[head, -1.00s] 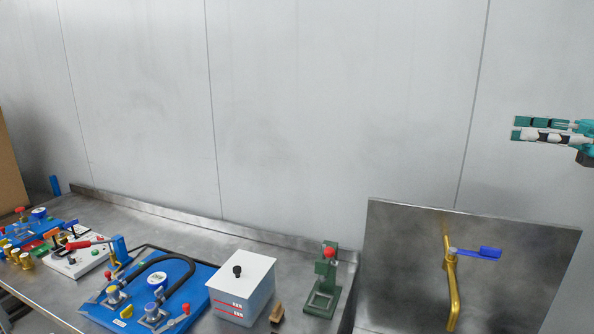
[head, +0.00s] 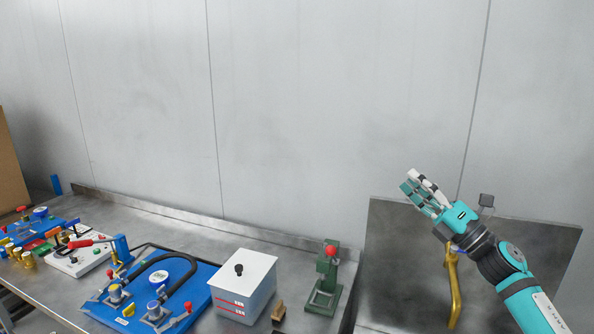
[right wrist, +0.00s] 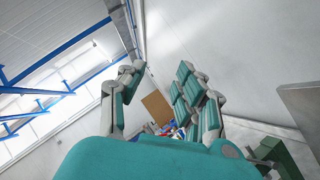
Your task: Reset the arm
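My right gripper (head: 410,180) is raised in front of the steel panel at the right in the head view. Its teal and white fingers point up and to the left. In the right wrist view the fingers (right wrist: 160,76) stand apart with a clear gap and nothing between them. My right forearm comes in from the lower right of the head view. My left gripper is in neither view now.
The steel panel (head: 388,260) bears a brass pipe (head: 455,295), its top and blue handle partly hidden by my arm. A green press (head: 325,280), white-lidded box (head: 243,290) and blue pump board (head: 195,280) stand on the bench (head: 130,215). The wall area above is free.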

